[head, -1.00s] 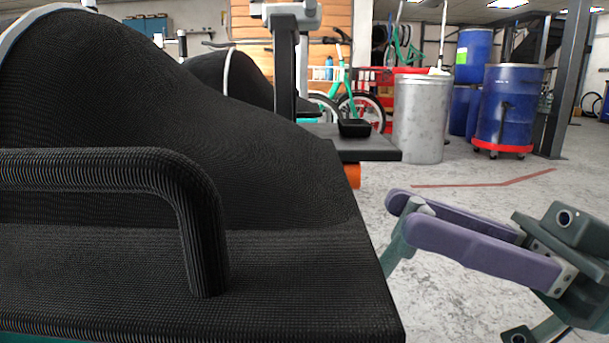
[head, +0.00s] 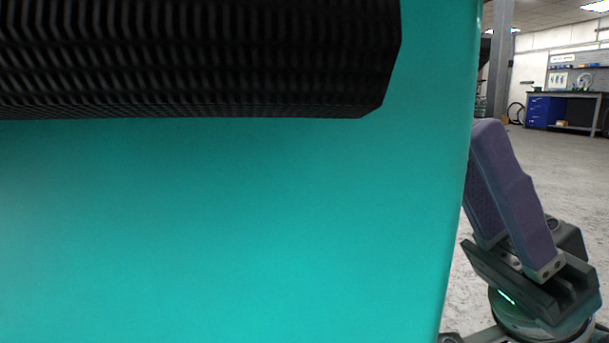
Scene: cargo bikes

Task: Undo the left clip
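A large teal panel (head: 230,220) fills most of the head view, very close to the camera. A black ribbed cover edge (head: 190,60) hangs over its top. No clip can be made out. My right gripper (head: 490,130) is at the right, its purple fingers pointing up beside the panel's right edge. The fingers overlap in this view, so its opening is unclear; nothing shows held in it. Whether it touches the panel cannot be told. My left gripper is not in view.
Open grey floor (head: 570,180) lies to the right of the panel. A workbench with blue drawers (head: 545,110) stands far back at the right, and a grey post (head: 497,60) rises behind the panel's edge.

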